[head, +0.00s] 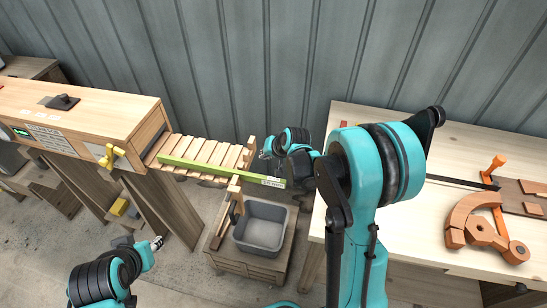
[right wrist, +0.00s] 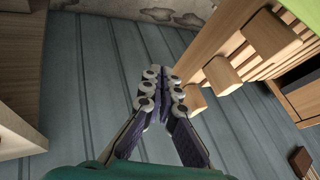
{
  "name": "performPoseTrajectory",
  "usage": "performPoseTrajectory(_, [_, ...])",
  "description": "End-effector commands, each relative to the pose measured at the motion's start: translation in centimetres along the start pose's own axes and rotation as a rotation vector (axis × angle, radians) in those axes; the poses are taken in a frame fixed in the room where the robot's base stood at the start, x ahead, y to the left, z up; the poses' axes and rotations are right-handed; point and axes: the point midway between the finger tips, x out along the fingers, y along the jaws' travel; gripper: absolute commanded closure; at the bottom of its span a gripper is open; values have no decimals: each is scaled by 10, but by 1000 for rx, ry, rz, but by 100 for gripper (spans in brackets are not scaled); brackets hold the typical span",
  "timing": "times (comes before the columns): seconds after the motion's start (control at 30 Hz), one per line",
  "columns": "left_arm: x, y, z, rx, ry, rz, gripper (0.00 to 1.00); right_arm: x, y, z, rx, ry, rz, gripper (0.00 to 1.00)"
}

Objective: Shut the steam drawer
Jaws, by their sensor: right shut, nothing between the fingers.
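The steam drawer (head: 205,153) is a slatted wooden tray that sticks out to the right from the wooden steam box (head: 100,115). A long green strip (head: 220,171) lies along it. In the right wrist view the drawer's wooden end (right wrist: 240,62), with blocky pegs, shows at the right. My right gripper (head: 268,155) is just beyond the drawer's outer end, shut and empty; its fingers (right wrist: 162,88) are beside the wooden end, and contact is unclear. My left gripper (head: 157,243) is low in front of the steam box, away from the drawer; its jaw state is too small to tell.
A grey bin (head: 262,226) stands on a low wooden stand below the drawer's end. A workbench (head: 400,112) with a curved wooden form (head: 470,222) and an orange clamp (head: 494,166) is at the right. A yellow valve (head: 110,156) sits on the box's end. A corrugated wall closes the back.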

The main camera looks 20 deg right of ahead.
Motion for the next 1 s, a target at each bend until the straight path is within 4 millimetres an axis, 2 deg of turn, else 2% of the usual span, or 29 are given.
performPoseTrajectory(0.2, [4, 0, 3, 0, 0, 0, 66, 9, -18, 0, -2, -1, 0, 100])
performPoseTrajectory(0.77, [4, 0, 3, 0, 0, 0, 66, 12, -25, 0, -2, 0, 1, 100])
performPoseTrajectory(0.87, [5, 0, 3, 0, 0, 0, 66, 17, -35, 0, -3, -1, 0, 100])
performPoseTrajectory(1.0, [5, 0, 3, 0, 0, 0, 66, 29, -58, 0, -5, -1, -1, 100])
